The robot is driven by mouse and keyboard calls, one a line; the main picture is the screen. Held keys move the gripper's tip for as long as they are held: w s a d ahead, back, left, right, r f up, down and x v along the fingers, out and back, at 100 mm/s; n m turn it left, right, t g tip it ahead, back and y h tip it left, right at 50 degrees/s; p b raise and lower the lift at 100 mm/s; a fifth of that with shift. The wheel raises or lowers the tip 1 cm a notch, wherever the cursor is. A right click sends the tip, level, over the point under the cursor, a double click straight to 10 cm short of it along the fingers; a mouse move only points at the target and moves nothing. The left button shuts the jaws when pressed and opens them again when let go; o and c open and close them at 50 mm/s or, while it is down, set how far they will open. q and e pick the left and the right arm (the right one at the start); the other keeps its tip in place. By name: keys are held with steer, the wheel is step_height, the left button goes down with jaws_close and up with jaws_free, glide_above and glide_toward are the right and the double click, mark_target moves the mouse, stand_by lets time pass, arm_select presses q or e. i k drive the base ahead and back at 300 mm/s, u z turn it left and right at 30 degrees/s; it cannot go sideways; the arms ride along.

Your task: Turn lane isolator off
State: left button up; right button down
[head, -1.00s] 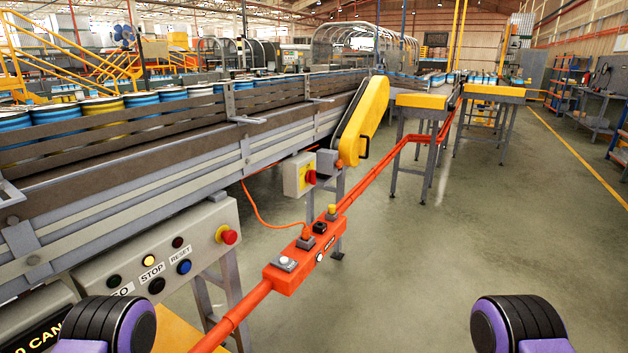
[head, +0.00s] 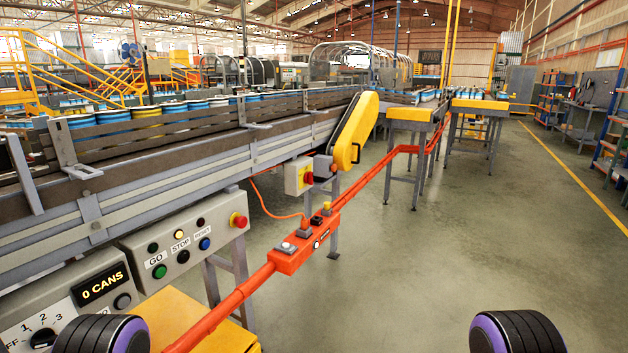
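A small grey and yellow switch box with a red knob (head: 298,176) is mounted on the conveyor's side, left of the yellow belt guard. It looks like the lane isolator, but no label on it is readable. The exact angle of its red knob is too small to tell. An orange cable runs from near the box down to the orange rail box (head: 305,243). Only dark and purple parts of my two arms show at the bottom edge. Neither gripper is in view.
A grey panel (head: 185,245) carries GO, STOP and RESET buttons and a red emergency button. A counter reading 0 CANS (head: 103,285) and a numbered dial (head: 42,339) sit lower left. An orange rail (head: 240,292) crosses in front of the conveyor. Floor on the right is clear.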

mark_target(309, 175)
steer(key=z, duration=0.7)
steer(key=i, duration=0.8)
steer(key=z, duration=0.8)
steer(key=i, duration=1.95)
steer(key=u, duration=0.75)
